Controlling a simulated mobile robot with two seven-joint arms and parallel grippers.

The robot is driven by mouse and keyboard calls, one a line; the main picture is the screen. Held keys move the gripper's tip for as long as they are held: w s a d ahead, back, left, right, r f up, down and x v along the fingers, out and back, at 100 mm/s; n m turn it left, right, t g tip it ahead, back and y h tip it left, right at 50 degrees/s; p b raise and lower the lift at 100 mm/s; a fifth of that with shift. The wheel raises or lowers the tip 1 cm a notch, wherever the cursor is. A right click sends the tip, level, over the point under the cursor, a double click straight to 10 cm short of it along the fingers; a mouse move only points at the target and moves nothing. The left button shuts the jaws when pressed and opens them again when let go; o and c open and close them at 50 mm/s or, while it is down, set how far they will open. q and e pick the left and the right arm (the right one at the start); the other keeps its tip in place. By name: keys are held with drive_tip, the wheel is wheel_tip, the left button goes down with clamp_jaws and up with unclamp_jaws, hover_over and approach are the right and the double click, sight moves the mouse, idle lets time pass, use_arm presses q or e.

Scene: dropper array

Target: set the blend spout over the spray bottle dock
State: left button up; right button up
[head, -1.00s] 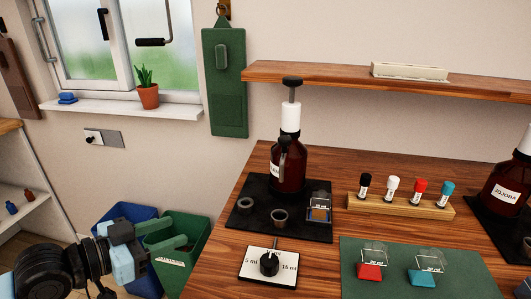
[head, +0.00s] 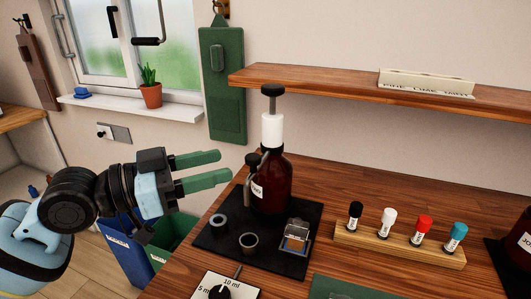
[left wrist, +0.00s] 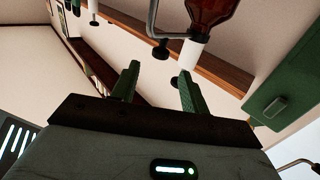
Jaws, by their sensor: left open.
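A dark brown bottle (head: 272,188) with a white collar and black pump top stands on a black mat (head: 216,243). A thin grey spout (head: 247,188) with a black knob hangs on the bottle's left side; in the left wrist view the spout (left wrist: 152,22) shows near the brown bottle (left wrist: 210,18). In front on the mat are a grey ring (head: 218,222), a small cup (head: 249,242) and a clear holder (head: 296,235). I cannot tell which is the spray bottle dock. My left gripper (head: 225,167) is open and empty, left of the spout. My right gripper is out of view.
A dial (head: 219,292) stands at the front of the table. A wooden rack (head: 400,245) with several capped vials is to the right. A second bottle (head: 518,245) shows at the right edge.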

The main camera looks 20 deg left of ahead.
sight(253, 156)
use_arm(q)
drive_tip(key=shift+p+x, duration=0.95)
drive_tip(key=shift+x, duration=2.85)
clamp_jaws()
